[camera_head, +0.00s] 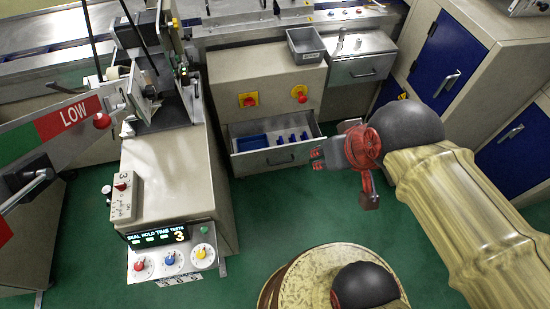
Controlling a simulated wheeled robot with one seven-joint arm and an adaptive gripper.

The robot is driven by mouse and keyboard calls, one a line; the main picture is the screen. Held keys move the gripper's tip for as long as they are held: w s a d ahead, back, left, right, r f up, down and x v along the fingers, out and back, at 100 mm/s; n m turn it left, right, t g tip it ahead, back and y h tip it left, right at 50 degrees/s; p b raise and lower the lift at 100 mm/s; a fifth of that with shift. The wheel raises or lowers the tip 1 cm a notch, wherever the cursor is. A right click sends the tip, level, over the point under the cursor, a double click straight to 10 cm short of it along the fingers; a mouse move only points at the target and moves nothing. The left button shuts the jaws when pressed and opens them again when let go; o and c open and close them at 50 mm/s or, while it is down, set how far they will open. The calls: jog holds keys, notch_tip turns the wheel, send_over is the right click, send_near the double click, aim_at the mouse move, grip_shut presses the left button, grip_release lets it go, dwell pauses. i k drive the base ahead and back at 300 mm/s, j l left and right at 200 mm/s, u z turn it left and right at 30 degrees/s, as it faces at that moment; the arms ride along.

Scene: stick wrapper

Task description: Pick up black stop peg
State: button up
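My gripper (316,160) hangs over the green floor, just right of the open drawer (262,171) and in front of the cabinet. Its two small fingertips point left and show apart, with nothing visible between them. I cannot make out the black stop peg for certain. The open drawer holds blue pieces (290,138) and a blue block (251,143). Small items (358,43) lie on the metal top right of the grey bin (306,45), too small to identify.
A sealing machine with a dial panel (172,262) stands at left, with a red and green LOW sign (66,118) beside it. Blue-door cabinets (449,62) line the right. Green floor (255,225) is clear in front of the drawer.

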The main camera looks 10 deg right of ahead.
aim_at(343, 30)
jog(key=i+l, duration=0.3)
jog(key=i, duration=0.25)
jog(key=i+l, duration=0.3)
jog(key=i, duration=0.2)
jog(key=z, duration=0.05)
